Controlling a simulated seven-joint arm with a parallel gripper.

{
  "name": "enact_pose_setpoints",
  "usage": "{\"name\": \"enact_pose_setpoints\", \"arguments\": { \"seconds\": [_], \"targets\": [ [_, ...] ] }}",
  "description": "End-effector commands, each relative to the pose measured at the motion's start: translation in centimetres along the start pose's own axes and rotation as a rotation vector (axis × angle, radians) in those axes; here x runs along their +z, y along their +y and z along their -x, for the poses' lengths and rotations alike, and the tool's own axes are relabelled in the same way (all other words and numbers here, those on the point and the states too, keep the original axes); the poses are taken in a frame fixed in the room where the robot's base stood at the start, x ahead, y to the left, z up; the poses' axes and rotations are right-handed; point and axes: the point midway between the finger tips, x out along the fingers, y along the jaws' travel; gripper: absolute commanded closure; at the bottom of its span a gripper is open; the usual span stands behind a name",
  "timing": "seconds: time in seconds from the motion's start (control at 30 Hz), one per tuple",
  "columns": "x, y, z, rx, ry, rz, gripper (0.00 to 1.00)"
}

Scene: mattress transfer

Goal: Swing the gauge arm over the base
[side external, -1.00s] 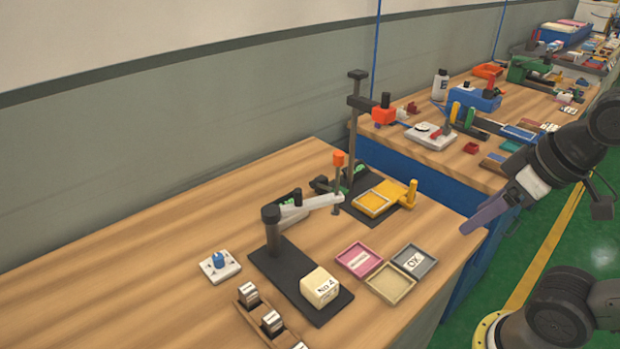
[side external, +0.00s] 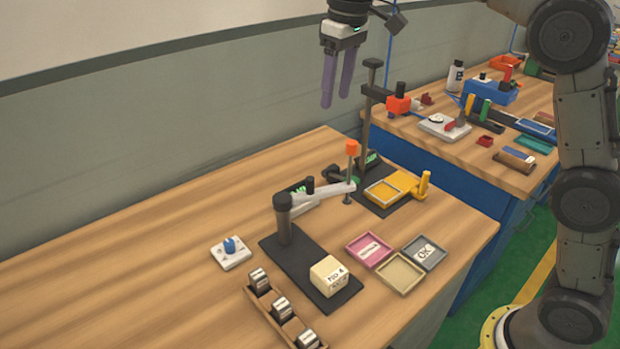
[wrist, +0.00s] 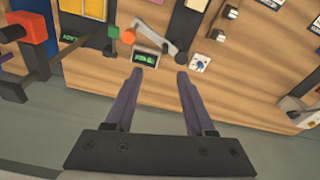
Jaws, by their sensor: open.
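The gauge arm (side external: 325,192) is a light grey bar on a dark post (side external: 284,218), with a black knob and a dark tip at its far end. It points to the right and back, off to the side of the black base (side external: 297,265). A cream block (side external: 328,276) with a printed label sits on the base. My gripper (side external: 335,100) is open and empty, high above the back of the table and well apart from the gauge arm. The wrist view also shows the gauge arm (wrist: 157,32) beyond the open fingers (wrist: 160,74).
A knob box (side external: 231,252) and a rack of dark stamps (side external: 280,308) stand at the left and front. Pink (side external: 369,249), grey (side external: 424,252) and tan (side external: 400,274) trays lie to the right. A tall stand (side external: 367,125) rises behind, near a yellow fixture (side external: 385,190).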

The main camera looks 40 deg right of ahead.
Motion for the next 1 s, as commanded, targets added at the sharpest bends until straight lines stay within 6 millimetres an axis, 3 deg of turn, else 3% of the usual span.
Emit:
{"name": "enact_pose_setpoints", "arguments": {
  "seconds": [0.1,0.2,0.57,1.0],
  "targets": [
    [-2.8,-0.6,-3.7,-0.006,-0.046,0.017,0.45],
    [-3.8,-1.0,-6.2,-0.009,-0.083,0.026,0.45],
    [-3.6,-1.5,-10.5,-0.013,-0.127,0.035,0.45],
    [-2.5,-1.6,-18.8,-0.013,-0.128,0.035,0.45]
  ]
}}
